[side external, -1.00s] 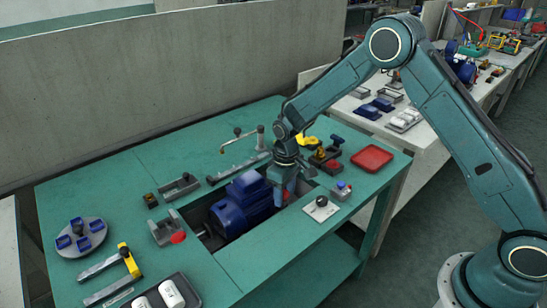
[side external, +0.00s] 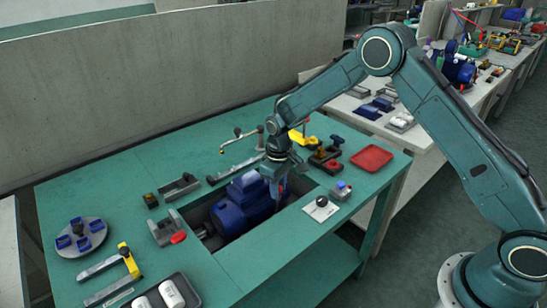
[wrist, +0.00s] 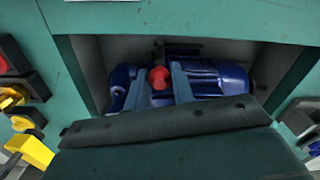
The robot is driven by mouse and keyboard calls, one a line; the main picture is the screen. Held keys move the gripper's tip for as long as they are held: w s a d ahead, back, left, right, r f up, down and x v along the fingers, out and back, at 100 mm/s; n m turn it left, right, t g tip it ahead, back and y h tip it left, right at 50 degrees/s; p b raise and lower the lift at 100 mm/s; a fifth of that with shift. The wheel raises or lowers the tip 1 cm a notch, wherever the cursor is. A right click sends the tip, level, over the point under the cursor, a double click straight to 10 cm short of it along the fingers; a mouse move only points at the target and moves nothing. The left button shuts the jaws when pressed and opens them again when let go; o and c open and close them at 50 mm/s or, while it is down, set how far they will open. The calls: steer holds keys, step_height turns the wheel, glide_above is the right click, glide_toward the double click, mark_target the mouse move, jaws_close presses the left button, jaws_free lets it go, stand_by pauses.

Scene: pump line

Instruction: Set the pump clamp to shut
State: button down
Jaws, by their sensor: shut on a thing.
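The blue pump (side external: 240,208) sits in a rectangular well in the green bench; it also shows in the wrist view (wrist: 215,80). My gripper (side external: 276,193) reaches down at the right end of the pump. In the wrist view its two fingers stand on either side of a red knob (wrist: 158,77), shut on it. I take this knob for the handle of the pump clamp. A dark bar (wrist: 178,48) lies behind the knob, above the pump. The rest of the clamp is hidden by my gripper, so its setting cannot be made out.
A grey bracket (side external: 163,230) with a red end (side external: 179,238) stands left of the well. A lever fixture (side external: 240,140) stands behind.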

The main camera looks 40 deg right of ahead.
steer(key=shift+w, duration=0.45)
steer(key=c, duration=1.2)
jaws_free()
steer(key=shift+r, duration=0.1)
step_height(320, 180, up, 14)
steer(key=shift+f, duration=0.15)
